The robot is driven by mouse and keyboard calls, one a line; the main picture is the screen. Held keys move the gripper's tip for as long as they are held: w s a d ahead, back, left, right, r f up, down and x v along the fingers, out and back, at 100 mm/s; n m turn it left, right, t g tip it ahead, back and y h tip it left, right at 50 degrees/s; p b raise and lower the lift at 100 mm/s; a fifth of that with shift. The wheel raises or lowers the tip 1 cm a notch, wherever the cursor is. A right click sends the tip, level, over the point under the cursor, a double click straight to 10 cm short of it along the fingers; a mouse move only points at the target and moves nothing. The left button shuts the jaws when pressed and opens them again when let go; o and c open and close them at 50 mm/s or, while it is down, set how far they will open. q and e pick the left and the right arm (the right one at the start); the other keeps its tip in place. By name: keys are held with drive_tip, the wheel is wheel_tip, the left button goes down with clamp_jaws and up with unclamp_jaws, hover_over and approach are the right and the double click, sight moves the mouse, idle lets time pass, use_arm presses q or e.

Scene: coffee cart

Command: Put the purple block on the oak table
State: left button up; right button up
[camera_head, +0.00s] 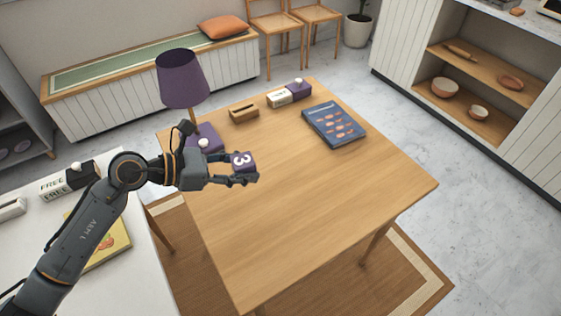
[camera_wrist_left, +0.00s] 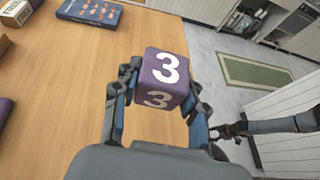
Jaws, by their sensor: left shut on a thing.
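The purple block (camera_head: 243,161) has a white "3" on its faces. My left gripper (camera_head: 245,174) is shut on it, over the left part of the oak table (camera_head: 310,210). In the left wrist view the purple block (camera_wrist_left: 162,78) sits between the two fingers, with the table top (camera_wrist_left: 60,110) behind it. I cannot tell the exact gap between block and table.
A purple lamp (camera_head: 183,80) stands at the table's left end. The table's middle and near part are clear. A white counter (camera_head: 130,285) is at left.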

use_arm(q)
drive_tip(key=w+a+f+n+t+y+b, duration=0.1)
drive_tip(key=w+a+f+b, duration=0.15)
drive_tip(key=w+f, duration=0.2)
drive_tip(key=w+a+f+n+t+b, duration=0.1)
drive_tip(key=w+a+f+b, duration=0.1)
drive_tip(key=w+f+b, duration=0.3)
drive_tip(key=p, duration=0.4)
hover_over(286, 193)
drive_tip(key=a, duration=0.1)
wheel_tip(286, 193, down, 6)
drive_tip(key=shift+w+f, duration=0.15)
drive_tip(key=shift+f, duration=0.1)
drive_tip(key=shift+d+f, duration=0.15)
drive_tip(key=shift+f, duration=0.05)
drive_tip(key=f+b, duration=0.1)
drive_tip(key=d+f, duration=0.1)
drive_tip(key=f, duration=0.1)
drive_tip(key=shift+f+b, duration=0.25)
drive_tip(key=shift+b, duration=0.15)
drive_tip(key=shift+a+f, duration=0.1)
drive_tip(key=shift+f, duration=0.15)
use_arm(e)
drive_tip(key=s+f, duration=0.3)
drive_tip(key=f, duration=0.4)
drive_tip(key=shift+s+d, duration=0.3)
drive_tip(key=shift+d, duration=0.1)
